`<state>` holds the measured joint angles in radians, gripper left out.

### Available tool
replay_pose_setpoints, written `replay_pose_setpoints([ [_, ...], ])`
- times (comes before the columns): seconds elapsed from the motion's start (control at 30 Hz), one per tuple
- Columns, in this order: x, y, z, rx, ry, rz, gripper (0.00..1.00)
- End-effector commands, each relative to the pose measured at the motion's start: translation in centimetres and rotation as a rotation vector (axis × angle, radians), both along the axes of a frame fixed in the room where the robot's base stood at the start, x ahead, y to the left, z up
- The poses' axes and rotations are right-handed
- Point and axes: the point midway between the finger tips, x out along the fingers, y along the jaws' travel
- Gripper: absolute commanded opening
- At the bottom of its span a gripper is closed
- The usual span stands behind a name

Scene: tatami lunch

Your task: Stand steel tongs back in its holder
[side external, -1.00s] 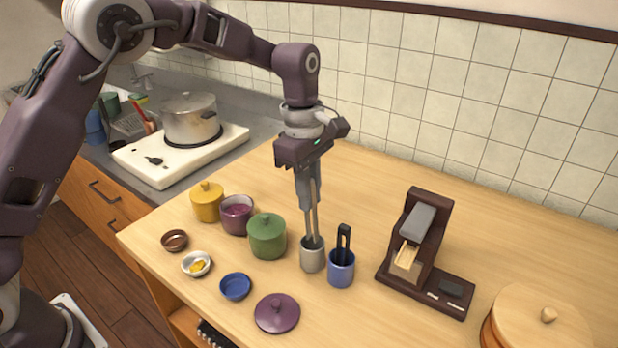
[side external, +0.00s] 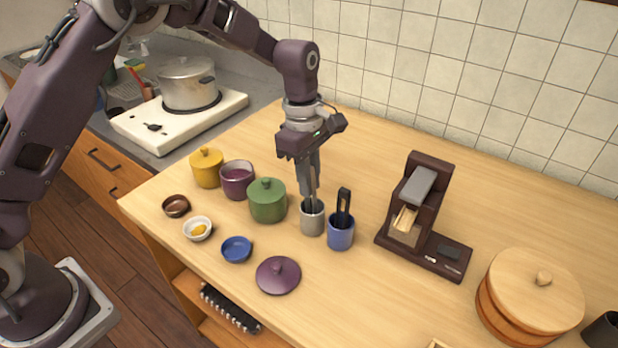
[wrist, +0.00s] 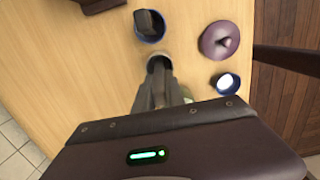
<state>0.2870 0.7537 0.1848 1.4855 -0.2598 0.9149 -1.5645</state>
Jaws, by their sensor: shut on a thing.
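The steel tongs (side external: 313,186) are upright, with their lower ends inside the grey holder cup (side external: 312,222). My gripper (side external: 308,178) is shut on the upper part of the tongs, just above the holder's rim. In the wrist view, the fingers (wrist: 160,88) reach toward the grey holder (wrist: 157,60), whose opening is partly covered by them. How deep the tongs sit inside the cup is hidden.
A blue cup (side external: 341,236) with a black utensil stands close right of the holder. A green lidded pot (side external: 267,203) is close on the left. A purple lid (side external: 278,276) and a blue dish (side external: 236,249) lie in front. A dark slicer-like device (side external: 425,220) stands farther right.

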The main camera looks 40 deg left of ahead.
Motion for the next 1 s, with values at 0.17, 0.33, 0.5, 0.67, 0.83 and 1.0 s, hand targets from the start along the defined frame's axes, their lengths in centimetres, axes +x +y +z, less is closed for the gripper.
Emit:
replay_pose_setpoints([
  [0.17,-0.03,0.01,-0.53,0.000,0.001,0.000,0.00],
  [0.33,-0.03,0.00,-0.95,0.000,0.001,0.000,0.00],
  [0.5,-0.01,-0.01,-0.95,0.000,0.000,0.000,0.18],
  [0.67,-0.01,0.00,-0.94,0.000,0.000,0.000,0.40],
  [0.83,-0.01,-0.01,-0.94,0.000,0.000,0.000,0.40],
  [1.0,-0.01,0.00,-0.94,0.000,0.000,0.000,0.65],
])
